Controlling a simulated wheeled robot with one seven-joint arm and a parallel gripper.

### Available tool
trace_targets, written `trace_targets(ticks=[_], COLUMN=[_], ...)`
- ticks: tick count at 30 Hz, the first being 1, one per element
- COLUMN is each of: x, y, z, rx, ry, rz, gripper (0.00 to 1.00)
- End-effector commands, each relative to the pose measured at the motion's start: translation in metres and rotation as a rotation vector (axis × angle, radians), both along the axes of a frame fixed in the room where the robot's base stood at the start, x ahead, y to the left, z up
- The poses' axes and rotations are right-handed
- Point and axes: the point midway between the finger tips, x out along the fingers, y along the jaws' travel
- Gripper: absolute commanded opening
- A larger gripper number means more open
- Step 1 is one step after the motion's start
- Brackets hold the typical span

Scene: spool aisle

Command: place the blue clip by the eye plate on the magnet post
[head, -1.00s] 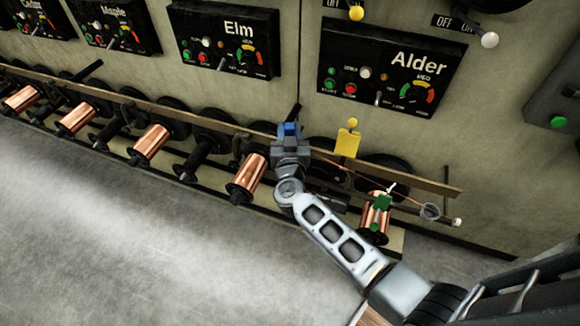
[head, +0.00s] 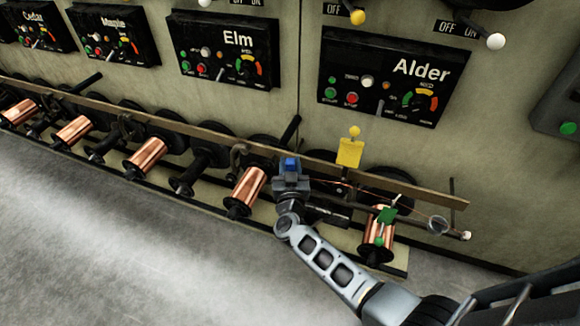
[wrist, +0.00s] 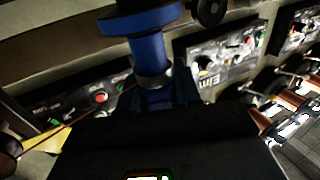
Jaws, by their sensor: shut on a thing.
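The blue clip (head: 290,164) is held upright in my gripper (head: 289,180), in front of the wooden rail (head: 225,136) and to the right of a copper spool.
A yellow tag (head: 349,152) stands at the rail right of my gripper. The Elm (head: 226,50) and Alder (head: 393,82) panels are on the wall. The floor (head: 110,240) is clear.

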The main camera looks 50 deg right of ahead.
Motion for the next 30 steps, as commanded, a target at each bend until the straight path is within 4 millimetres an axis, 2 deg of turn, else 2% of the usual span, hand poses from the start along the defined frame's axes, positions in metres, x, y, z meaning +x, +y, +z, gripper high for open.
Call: trace_targets(ticks=[5,6,14,23,30], x=[0.000,0.000,0.000,0.000,-0.024], y=[0.000,0.000,0.000,0.000,0.026], z=[-0.003,-0.003,-0.003,0.002,0.001], rx=[0.000,0.001,0.001,0.001,0.001], ry=[0.000,0.001,0.001,-0.001,0.002], rz=[0.000,0.000,0.000,0.000,0.004], gripper=[0.01,0.34,0.58,0.58,0.58])
